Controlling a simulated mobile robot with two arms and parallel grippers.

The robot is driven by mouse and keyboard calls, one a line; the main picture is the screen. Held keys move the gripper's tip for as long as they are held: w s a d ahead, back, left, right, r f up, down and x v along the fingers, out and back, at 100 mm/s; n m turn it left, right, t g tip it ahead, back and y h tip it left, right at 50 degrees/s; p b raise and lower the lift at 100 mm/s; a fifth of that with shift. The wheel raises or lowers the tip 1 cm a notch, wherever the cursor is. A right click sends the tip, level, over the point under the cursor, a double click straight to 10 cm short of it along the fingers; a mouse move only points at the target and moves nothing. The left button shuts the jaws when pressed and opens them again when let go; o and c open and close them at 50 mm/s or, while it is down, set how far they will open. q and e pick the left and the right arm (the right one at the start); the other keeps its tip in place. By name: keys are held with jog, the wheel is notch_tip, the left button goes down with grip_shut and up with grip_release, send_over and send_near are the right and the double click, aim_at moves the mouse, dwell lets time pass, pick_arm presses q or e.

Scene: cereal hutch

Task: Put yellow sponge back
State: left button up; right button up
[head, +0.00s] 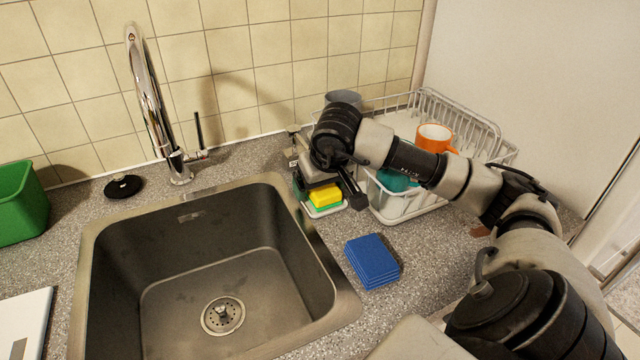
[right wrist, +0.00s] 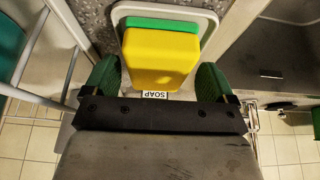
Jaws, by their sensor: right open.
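The yellow sponge (head: 325,197) has a green layer and rests on a small white tray (head: 313,214) between the sink and the dish rack. My right gripper (head: 325,186) is over it, reaching down from the right. In the right wrist view, the yellow sponge (right wrist: 160,58) lies between the two green fingers of my open right gripper (right wrist: 158,70), with small gaps at both sides. My left gripper is out of view.
The steel sink (head: 215,270) is left of the tray. A blue cloth (head: 372,262) lies on the counter in front. The white dish rack (head: 480,115) holds an orange mug (head: 433,136). A green container (head: 22,203) stands at far left.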

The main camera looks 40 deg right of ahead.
jog(key=v, duration=1.1)
jog(key=shift+s+r, duration=0.2)
jog(key=shift+r, duration=0.05)
jog(key=shift+a+p, duration=0.15)
jog(key=shift+p, duration=0.15)
